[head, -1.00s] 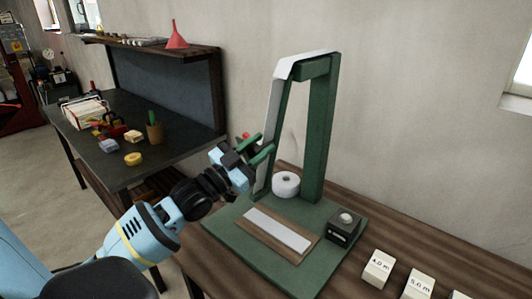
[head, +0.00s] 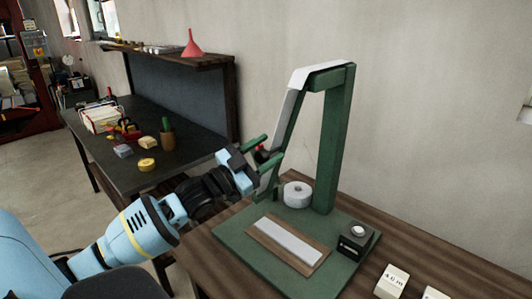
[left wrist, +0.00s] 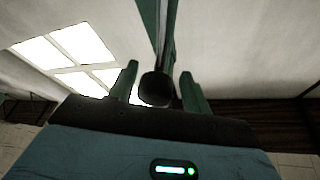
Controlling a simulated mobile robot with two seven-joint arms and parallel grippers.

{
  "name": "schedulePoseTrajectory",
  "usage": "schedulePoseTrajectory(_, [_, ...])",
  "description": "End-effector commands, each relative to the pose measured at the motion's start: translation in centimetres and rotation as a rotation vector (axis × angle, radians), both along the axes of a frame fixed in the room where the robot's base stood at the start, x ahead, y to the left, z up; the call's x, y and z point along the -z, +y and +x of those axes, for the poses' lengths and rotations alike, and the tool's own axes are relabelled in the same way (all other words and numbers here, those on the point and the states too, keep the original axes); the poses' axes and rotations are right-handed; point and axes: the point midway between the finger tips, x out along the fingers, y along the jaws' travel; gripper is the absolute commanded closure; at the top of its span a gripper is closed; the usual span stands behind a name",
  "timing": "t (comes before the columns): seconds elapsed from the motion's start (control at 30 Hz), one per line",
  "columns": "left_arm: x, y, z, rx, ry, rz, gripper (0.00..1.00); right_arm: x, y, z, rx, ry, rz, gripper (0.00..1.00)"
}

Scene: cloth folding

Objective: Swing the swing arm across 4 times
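The swing arm (head: 288,115) hangs from the top of a green stand (head: 336,140) and slants down to the left, with a pale strip along it. My left gripper (head: 266,152) is at the swing arm's lower part, its two green fingers apart. A small red part shows between the fingers in the head view. In the left wrist view, a dark round knob (left wrist: 155,89) sits between the open fingers, with gaps on both sides. The swing arm's lower end is partly hidden by the gripper. My right gripper is out of view.
A white roll (head: 297,195) stands on the green base (head: 232,237) beside a wooden plate with a pale strip (head: 287,241) and a dark box (head: 358,240). White number blocks (head: 392,281) lie at the front right. A dark bench (head: 105,153) with small items is at left.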

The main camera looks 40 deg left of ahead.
Motion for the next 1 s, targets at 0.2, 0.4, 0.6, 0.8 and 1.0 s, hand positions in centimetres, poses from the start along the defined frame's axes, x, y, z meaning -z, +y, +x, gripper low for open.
schedulePoseTrajectory(0.2, [0.1, -0.1, 0.0, 0.003, 0.002, -0.002, 0.48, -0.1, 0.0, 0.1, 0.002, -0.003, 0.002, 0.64])
schedulePoseTrajectory(0.4, [0.4, 0.0, -0.4, 0.003, 0.003, -0.002, 0.48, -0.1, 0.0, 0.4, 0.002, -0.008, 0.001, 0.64])
schedulePoseTrajectory(0.6, [1.1, 0.5, -2.2, 0.003, 0.006, -0.002, 0.48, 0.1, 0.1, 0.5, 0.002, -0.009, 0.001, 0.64])
schedulePoseTrajectory(0.8, [1.9, 1.3, -4.5, 0.002, 0.006, 0.000, 0.48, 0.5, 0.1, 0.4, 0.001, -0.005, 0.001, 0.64])
schedulePoseTrajectory(1.0, [2.4, 1.9, -6.2, 0.002, 0.003, -0.002, 0.48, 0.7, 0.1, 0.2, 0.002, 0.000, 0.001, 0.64])
